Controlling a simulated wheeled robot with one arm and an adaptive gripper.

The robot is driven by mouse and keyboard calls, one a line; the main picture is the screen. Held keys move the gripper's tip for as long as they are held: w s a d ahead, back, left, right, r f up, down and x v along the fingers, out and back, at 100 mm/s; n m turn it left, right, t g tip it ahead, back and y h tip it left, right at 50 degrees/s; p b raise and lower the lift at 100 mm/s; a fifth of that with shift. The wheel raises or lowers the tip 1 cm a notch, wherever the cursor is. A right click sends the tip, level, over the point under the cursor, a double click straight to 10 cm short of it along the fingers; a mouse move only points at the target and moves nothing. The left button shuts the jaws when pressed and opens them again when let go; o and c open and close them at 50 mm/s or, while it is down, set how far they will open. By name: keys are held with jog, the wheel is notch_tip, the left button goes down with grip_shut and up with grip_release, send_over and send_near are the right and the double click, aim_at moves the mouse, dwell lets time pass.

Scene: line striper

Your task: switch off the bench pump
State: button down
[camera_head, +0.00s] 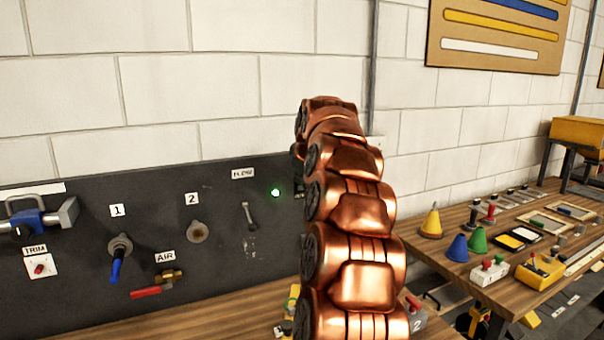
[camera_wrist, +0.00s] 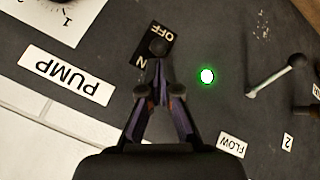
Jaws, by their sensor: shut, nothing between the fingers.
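The pump switch (camera_wrist: 158,47) is a dark toggle on a black plate with OFF and ON lettering, in the upper middle of the wrist view. The picture there is turned, and OFF is on the far side from my fingers. The PUMP label (camera_wrist: 67,75) lies left of it. My gripper (camera_wrist: 158,68) is shut and empty, its fingertips at the toggle's ON side; I cannot tell whether they touch it. A green lamp (camera_wrist: 207,76) beside the switch is lit, and it also shows in the head view (camera_head: 276,192). My arm hides the switch and gripper there.
A FLOW lever (camera_wrist: 275,76) is on the panel near the lamp. Valves 1 (camera_head: 119,252) and 2 (camera_head: 197,232) and the red AIR handle (camera_head: 150,291) are further left. A bench (camera_head: 450,222) with cones and small boxes stands at the right.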

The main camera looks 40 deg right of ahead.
jog(key=shift+f, duration=0.1)
dwell(0.3)
jog(key=shift+s+f+b, duration=0.1)
jog(key=shift+s+b, duration=0.05)
jog(key=shift+b, duration=0.65)
jog(key=shift+t+b, duration=0.5)
jog(key=shift+b, duration=0.05)
